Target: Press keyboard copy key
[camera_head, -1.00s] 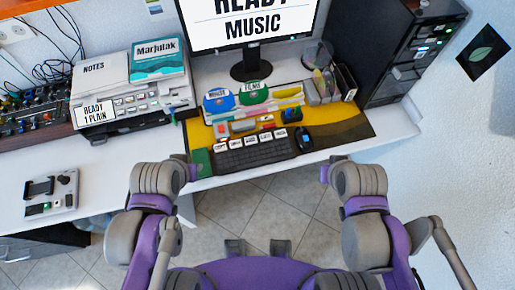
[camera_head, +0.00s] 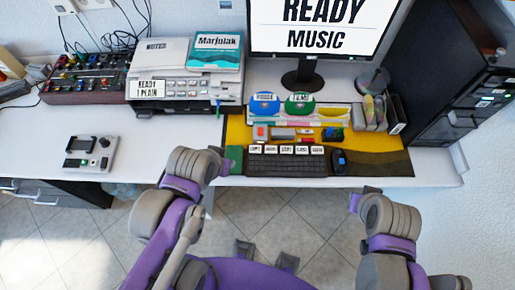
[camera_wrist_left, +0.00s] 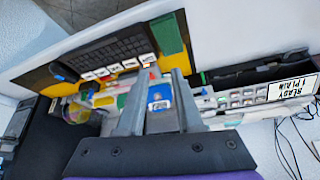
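The black keyboard (camera_head: 288,165) lies on the yellow and dark desk mat. A row of white labelled keys (camera_head: 287,150) runs along its far edge; the labels are too small to read surely, so I cannot pick out the copy key. In the left wrist view the keyboard (camera_wrist_left: 110,48) appears turned round, its white keys near my left fingertips. My left gripper (camera_wrist_left: 160,76) is open, with nothing between its fingers. In the head view my left wrist is left of the keyboard, by the green pad. My right wrist is in front of the desk at right; its fingers are not clear.
A green pad (camera_head: 234,159) lies left of the keyboard and a mouse (camera_head: 339,160) right of it. Small blocks and a rack of coloured folders stand behind it. A monitor (camera_head: 316,28) and a printer (camera_head: 184,95) stand further back.

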